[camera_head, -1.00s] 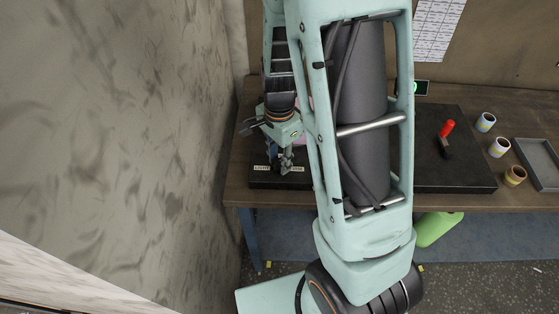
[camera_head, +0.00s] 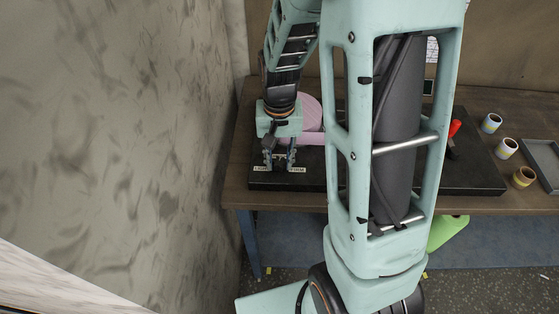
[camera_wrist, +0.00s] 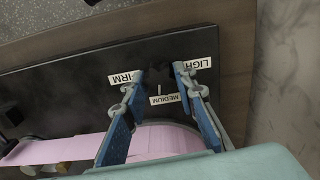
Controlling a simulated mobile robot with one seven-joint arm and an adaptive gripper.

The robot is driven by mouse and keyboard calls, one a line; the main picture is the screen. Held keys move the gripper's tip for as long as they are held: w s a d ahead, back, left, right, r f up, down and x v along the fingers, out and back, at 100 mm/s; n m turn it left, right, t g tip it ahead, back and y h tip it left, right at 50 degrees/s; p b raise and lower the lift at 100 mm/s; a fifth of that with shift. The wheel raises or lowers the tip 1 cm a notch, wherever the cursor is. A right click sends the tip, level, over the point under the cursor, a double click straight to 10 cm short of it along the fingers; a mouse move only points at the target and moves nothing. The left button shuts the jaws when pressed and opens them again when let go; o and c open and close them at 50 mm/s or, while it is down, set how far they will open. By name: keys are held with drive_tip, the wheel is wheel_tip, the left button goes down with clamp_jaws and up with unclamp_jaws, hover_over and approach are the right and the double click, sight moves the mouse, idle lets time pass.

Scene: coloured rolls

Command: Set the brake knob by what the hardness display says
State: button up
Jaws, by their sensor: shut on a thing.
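The brake knob (camera_wrist: 159,75) is a small dark shape on the black base plate (camera_wrist: 60,90), between the labels FIRM (camera_wrist: 127,77), MEDIUM (camera_wrist: 163,99) and LIGHT (camera_wrist: 196,64). A short pale line lies between the knob and MEDIUM; I cannot tell whether it is a pointer or a printed mark. My gripper (camera_wrist: 158,78) is shut on the knob; it also shows in the head view (camera_head: 279,163), low over the plate's front edge. The small dark display (camera_head: 428,87) is partly behind my arm, and its text cannot be read.
A pink roll (camera_head: 311,112) with its strip stands behind my gripper. To the right are a red-handled tool (camera_head: 454,129), several small coloured rolls (camera_head: 507,148) and a grey tray (camera_head: 545,158). A wall rises close on the left.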

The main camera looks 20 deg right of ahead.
sight(279, 161)
drive_tip(key=shift+n, duration=1)
drive_tip(key=o, duration=1.1)
drive_tip(key=shift+r, duration=0.15)
wheel_tip(279, 161, up, 12)
drive_tip(key=shift+f, duration=0.1)
